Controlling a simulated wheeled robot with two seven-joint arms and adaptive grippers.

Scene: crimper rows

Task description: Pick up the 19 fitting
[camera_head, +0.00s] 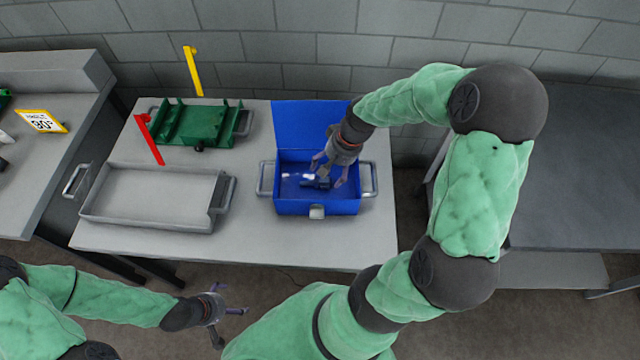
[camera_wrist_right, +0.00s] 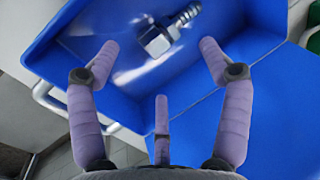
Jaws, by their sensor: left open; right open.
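A grey metal fitting (camera_wrist_right: 156,40) with a hex body and a ribbed stem lies in the blue box (camera_head: 290,207), whose lid stands open at the back. Any size mark on it cannot be read. My right gripper (camera_head: 328,173) reaches down into the box, open and empty. In the right wrist view the fitting lies ahead of the spread fingers, apart from them. In the head view the fitting is small and partly hidden by the fingers. My left gripper (camera_head: 228,311) is open and empty in front of the table, away from the box.
A grey tray (camera_head: 150,222) and a green holder (camera_head: 200,146) stand left of the box on the table (camera_head: 260,246). Red (camera_head: 150,138) and yellow (camera_head: 193,70) uprights rise there. A yellow-edged sign (camera_head: 42,122) stands on the left bench. The table's front strip is clear.

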